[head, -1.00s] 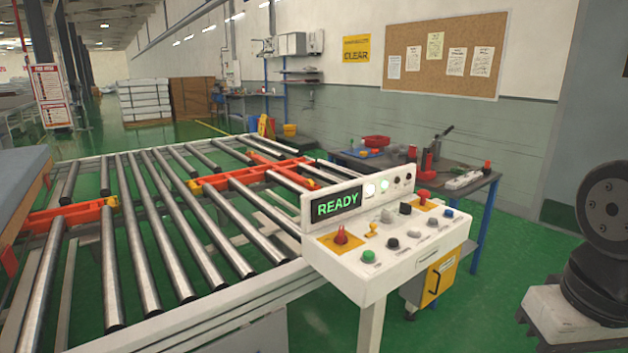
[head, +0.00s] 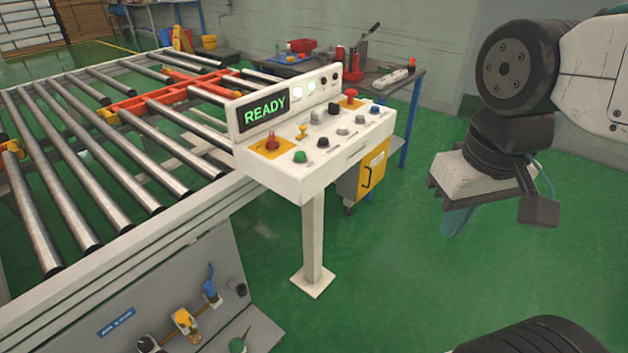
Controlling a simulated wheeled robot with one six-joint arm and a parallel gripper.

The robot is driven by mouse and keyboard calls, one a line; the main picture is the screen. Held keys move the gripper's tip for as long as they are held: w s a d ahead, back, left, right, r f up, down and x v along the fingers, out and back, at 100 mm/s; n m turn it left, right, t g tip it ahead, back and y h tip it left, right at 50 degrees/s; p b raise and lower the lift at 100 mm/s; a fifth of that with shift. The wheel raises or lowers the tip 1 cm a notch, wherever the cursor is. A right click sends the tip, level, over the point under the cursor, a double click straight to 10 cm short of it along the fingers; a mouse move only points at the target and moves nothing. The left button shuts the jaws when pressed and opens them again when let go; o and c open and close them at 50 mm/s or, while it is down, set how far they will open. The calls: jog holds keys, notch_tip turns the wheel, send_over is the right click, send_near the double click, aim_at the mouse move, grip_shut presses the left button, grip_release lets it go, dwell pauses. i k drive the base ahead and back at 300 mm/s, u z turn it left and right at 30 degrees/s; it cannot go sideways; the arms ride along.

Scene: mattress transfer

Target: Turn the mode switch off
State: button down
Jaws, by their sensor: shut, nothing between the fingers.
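The white control console (head: 255,172) stands on a single post near the middle of the head view. Its display (head: 264,110) reads READY in green. On its sloped top are a red knob on a yellow plate (head: 271,143), a small yellow switch (head: 303,131), a black selector (head: 334,109), a red mushroom button (head: 351,95), a green button (head: 300,156), a blue button (head: 375,108) and several black and grey controls. The labels are too small to read, so I cannot tell which is the mode switch. My gripper is not in view; parts of my arm show at the right.
A roller conveyor (head: 88,212) runs left of the console. Under its front edge is a grey panel (head: 130,300) with valves and fittings. A workbench (head: 400,82) with tools and a yellow cabinet (head: 371,170) stand behind. The green floor right of the post is clear.

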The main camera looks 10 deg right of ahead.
aim_at(315, 116)
jog(key=z, duration=0.15)
jog(key=i, duration=1.25)
jog(key=u, duration=0.25)
